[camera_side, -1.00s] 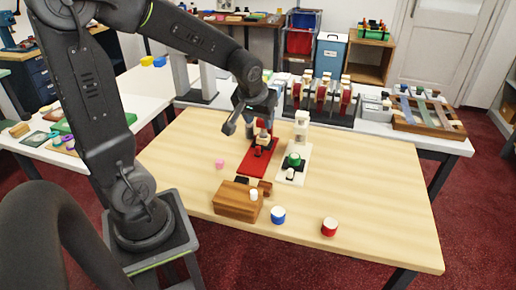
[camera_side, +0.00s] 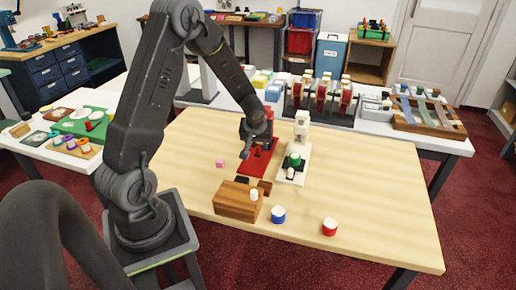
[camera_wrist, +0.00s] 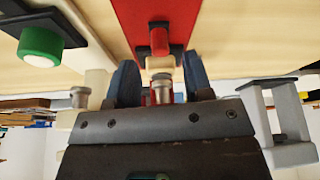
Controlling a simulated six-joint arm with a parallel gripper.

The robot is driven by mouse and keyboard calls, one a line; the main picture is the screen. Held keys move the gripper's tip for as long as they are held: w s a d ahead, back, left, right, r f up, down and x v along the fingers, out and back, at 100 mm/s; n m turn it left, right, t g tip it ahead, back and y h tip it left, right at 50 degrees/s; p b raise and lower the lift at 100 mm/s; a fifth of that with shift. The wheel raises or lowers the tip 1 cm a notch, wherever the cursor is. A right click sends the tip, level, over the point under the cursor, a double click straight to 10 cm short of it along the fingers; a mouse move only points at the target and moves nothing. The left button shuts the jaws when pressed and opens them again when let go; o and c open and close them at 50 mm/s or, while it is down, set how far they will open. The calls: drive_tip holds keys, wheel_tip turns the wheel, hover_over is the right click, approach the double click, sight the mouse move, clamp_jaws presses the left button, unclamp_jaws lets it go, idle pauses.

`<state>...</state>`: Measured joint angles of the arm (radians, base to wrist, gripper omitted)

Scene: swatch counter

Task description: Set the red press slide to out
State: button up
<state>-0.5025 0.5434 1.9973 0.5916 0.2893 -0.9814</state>
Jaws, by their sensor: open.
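The red press has a flat red base (camera_side: 252,168) on the wooden table, left of a white press (camera_side: 301,133) with a green part. My gripper (camera_side: 257,140) is low at the back of the red press and hides much of its upper part. In the wrist view, the red base (camera_wrist: 150,12) runs away from my open gripper (camera_wrist: 160,84). A pale block with a metal-coloured stem (camera_wrist: 161,88) shows between the two bluish fingers, with gaps on both sides. A dark and red piece (camera_wrist: 159,40) stands on the base just beyond. I cannot tell the slide's position.
A wooden block (camera_side: 232,201) with a white-topped peg stands in front of the presses. A pink cube (camera_side: 220,163), a blue jar (camera_side: 278,215) and a red jar (camera_side: 330,227) are on the table. The table's right side is clear.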

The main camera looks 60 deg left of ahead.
sight(258, 148)
drive_tip(key=shift+x, duration=2.05)
clamp_jaws()
